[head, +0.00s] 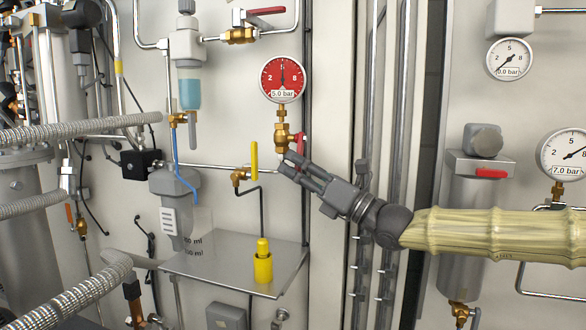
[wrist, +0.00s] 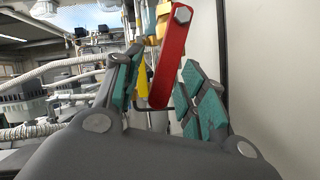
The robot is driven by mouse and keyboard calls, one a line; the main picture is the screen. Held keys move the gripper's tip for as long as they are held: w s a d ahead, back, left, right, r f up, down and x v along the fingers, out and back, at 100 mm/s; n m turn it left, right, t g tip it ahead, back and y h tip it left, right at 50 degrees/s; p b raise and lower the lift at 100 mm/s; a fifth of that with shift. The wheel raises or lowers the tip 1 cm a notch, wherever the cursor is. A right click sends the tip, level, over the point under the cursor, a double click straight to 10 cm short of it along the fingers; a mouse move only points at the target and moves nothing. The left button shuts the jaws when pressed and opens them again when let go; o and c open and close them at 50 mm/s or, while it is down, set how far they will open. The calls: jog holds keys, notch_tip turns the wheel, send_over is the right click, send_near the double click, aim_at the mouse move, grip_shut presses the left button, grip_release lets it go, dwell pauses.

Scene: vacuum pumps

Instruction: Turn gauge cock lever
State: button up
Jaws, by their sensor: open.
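The gauge cock lever (wrist: 169,62) is red and hangs from a hex nut in the wrist view. In the head view the red lever (head: 300,140) shows only in part, behind my gripper's tips, on the brass cock (head: 281,138) below a red-faced gauge (head: 283,79) reading 5.0 bar. My gripper (head: 289,163) is open just below the cock. In the wrist view the teal-padded fingers of my gripper (wrist: 162,92) stand on both sides of the lever's lower end, with a gap at the right. Contact at the left finger cannot be told.
A yellow lever (head: 254,160) on a brass elbow is left of the cock. Another red-handled valve (head: 265,11) is above. Vertical pipes (head: 392,120) run at the right.

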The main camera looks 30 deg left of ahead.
jog(key=shift+d+f, duration=0.1)
jog(key=shift+d, duration=0.05)
jog(key=shift+v, duration=0.75)
jog(key=v, duration=0.6)
dwell(0.4)
dwell(0.4)
